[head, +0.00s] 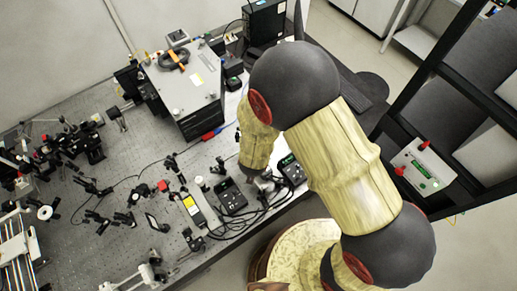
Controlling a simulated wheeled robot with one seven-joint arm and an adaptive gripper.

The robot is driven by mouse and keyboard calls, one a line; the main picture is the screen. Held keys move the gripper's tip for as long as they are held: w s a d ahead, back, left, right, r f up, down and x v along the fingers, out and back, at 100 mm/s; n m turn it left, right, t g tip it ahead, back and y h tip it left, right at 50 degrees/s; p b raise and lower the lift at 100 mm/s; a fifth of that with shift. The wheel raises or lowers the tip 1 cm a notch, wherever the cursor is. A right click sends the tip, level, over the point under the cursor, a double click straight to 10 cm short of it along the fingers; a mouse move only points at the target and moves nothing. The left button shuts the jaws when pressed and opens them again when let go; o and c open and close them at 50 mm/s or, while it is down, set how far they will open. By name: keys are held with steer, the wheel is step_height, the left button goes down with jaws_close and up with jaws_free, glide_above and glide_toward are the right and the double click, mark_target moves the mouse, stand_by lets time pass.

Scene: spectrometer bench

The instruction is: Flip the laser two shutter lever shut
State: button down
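I cannot single out the laser two shutter lever in the head view; the parts on the bench are too small to tell. A slim grey box with a yellow label (193,206) lies near the bench's front edge, and a small red part (163,186) stands behind it to the left. My arm reaches in from the lower right and bends down over the front edge. My gripper (264,184) is at its end, mostly hidden by the wrist, beside two dark control boxes. Its fingers cannot be made out, nor whether it holds anything.
Two dark control boxes with displays (232,197) (291,169) sit among black cables at the front edge. A large grey instrument box (187,92) stands behind. Many optical mounts (88,145) crowd the left of the optical bench (60,195). A black rack (450,100) is at right.

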steer(key=c, duration=1.8)
jaws_free()
steer(key=shift+c, duration=0.2)
steer(key=v, duration=1.2)
